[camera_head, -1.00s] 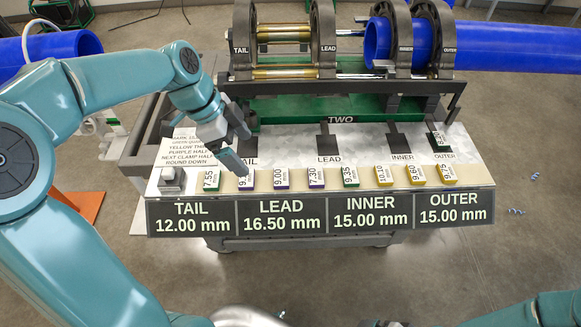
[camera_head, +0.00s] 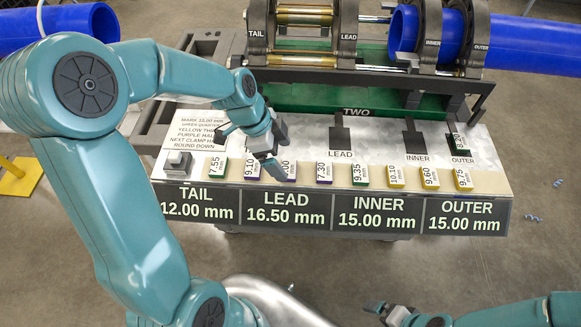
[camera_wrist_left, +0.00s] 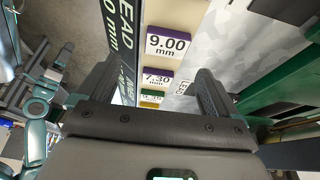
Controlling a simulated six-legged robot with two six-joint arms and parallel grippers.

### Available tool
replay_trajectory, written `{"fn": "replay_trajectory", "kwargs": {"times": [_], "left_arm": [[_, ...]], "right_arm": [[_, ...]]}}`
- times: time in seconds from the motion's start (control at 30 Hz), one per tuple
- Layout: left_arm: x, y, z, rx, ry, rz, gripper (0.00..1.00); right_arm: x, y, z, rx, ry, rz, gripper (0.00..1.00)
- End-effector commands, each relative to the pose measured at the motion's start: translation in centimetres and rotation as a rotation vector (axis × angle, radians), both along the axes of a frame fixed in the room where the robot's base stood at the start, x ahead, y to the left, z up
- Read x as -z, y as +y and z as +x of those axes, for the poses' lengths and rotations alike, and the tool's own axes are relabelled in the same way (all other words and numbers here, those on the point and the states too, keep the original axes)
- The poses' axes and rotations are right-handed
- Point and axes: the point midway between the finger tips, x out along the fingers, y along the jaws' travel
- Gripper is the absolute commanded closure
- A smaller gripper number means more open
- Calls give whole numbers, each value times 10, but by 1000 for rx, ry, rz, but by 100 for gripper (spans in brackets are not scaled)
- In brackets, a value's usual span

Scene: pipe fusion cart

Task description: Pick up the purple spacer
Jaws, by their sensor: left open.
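Three purple-edged spacers lie in the front row of the cart: the 9.10 spacer (camera_head: 250,169), the 9.00 spacer (camera_head: 290,170) and the 7.30 spacer (camera_head: 324,172). My left gripper (camera_head: 274,168) is open, pointing down at the row by the 9.00 spacer and partly covering it. In the left wrist view, the 9.00 spacer (camera_wrist_left: 168,44) shows beyond the open fingers (camera_wrist_left: 157,68), with the 7.30 spacer (camera_wrist_left: 158,77) lower between them. Neither is gripped. My right gripper (camera_head: 388,312) is at the bottom edge, far from the row; its jaw state is unclear.
A green 7.55 spacer (camera_head: 218,167), a green 9.35 spacer (camera_head: 360,174) and several yellow ones (camera_head: 429,178) share the row. A green 8.20 spacer (camera_head: 458,144) sits at OUTER. The clamp frame (camera_head: 345,40) with blue pipe (camera_head: 520,40) stands behind; a display panel (camera_head: 335,212) fronts the row.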

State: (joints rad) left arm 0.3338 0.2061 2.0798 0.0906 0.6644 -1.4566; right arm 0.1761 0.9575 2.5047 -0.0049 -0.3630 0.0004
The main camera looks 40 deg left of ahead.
Motion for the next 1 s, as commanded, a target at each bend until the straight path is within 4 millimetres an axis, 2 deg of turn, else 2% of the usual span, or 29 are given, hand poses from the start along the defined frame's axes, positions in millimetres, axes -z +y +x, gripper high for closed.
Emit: {"fn": "replay_trajectory", "kwargs": {"times": [0.13, 0.4, 0.67, 0.73, 0.87, 1.0], "left_arm": [[10, -3, 4, 0, 3, -1, 6], [49, -11, 17, 0, 3, -2, 6], [53, -12, 19, 0, -1, 0, 6], [53, -12, 19, 0, -1, 0, 23], [53, -12, 19, 0, -1, 0, 65], [53, -12, 19, 0, 0, 0, 67]], "right_arm": [[-4, 0, 0, 0, 0, 0, 0], [-14, 0, 0, 0, 0, 0, 0], [-13, 0, 0, 0, 0, 0, 0], [-13, 0, 0, 0, 0, 0, 0], [-13, 0, 0, 0, 0, 0, 0], [-13, 0, 0, 0, 0, 0, 0]]}}
